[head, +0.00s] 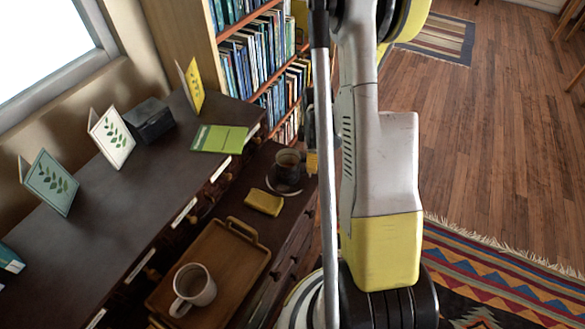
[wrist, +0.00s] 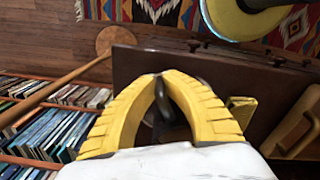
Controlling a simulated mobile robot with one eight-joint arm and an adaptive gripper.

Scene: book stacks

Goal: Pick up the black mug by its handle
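The black mug (head: 287,162) is upright at its dark saucer (head: 284,188) on the lower cabinet top, right of the desk. I cannot tell whether it rests on the saucer or hangs just above it. My gripper (head: 312,160) is at the mug's right side, mostly hidden behind my arm in the head view. In the wrist view, the yellow fingers of my gripper (wrist: 163,78) come together at the tips around a dark, curved piece, which looks like the handle of the black mug (wrist: 164,100). The rest of the mug is largely hidden there by the fingers.
A wooden tray (head: 240,262) holding a white mug (head: 193,287) is nearer. Cards and a dark box (head: 150,120) stand on the desk. A full bookshelf (head: 255,60) rises behind.

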